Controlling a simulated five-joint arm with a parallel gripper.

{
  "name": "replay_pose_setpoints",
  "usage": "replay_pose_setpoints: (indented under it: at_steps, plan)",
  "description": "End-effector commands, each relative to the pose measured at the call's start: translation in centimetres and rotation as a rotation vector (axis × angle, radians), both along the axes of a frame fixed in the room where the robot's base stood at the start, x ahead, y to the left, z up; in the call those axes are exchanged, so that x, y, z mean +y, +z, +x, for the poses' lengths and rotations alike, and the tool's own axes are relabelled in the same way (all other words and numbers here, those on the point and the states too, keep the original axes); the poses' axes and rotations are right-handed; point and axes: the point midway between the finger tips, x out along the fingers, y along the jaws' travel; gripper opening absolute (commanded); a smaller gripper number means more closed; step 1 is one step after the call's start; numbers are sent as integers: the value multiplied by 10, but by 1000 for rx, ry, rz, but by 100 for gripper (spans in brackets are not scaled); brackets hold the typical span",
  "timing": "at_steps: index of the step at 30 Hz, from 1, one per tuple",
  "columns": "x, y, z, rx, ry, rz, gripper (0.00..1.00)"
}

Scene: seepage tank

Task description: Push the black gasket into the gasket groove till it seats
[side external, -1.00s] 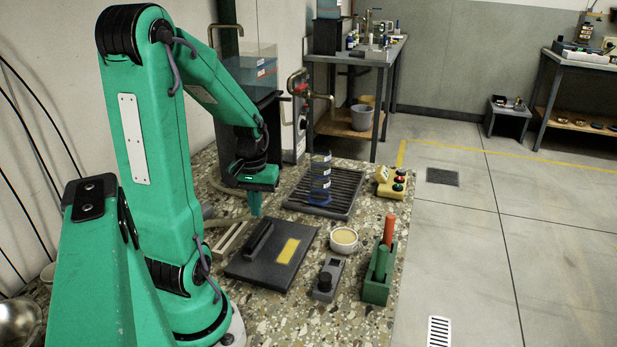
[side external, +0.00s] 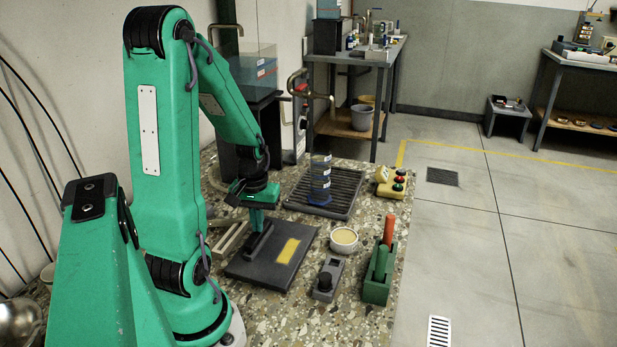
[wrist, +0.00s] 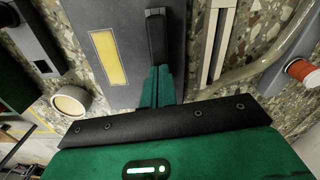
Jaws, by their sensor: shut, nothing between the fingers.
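A long black bar (wrist: 155,38) stands on the dark plate (wrist: 110,13); it also shows in the side view (side external: 260,245). I cannot tell whether it is the black gasket or the plate's handle. A pale strip with a dark slot (wrist: 217,45), which looks like the gasket groove, lies beside the plate; it is partly visible in the side view (side external: 231,238). No separate gasket is clearly seen. My gripper (side external: 258,228) is shut and empty, pointing down at the bar's far end. In the wrist view its fingertips (wrist: 157,73) overlap the bar; contact is unclear.
The plate has a yellow label (side external: 288,250). A small bowl (side external: 344,239), a dark device with a knob (side external: 328,279) and a green holder (side external: 378,283) stand to the right. A ribbed tray (side external: 340,207) with a clear cylinder lies behind. A hose (wrist: 268,70) curves beside the strip.

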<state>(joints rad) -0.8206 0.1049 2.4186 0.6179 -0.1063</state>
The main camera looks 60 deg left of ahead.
Motion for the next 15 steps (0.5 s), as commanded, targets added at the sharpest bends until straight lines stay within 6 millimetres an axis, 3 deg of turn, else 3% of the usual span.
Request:
replay_pose_setpoints:
  at_steps: [15]
  plan:
    - [0,-5,0,1,0,-1,0]
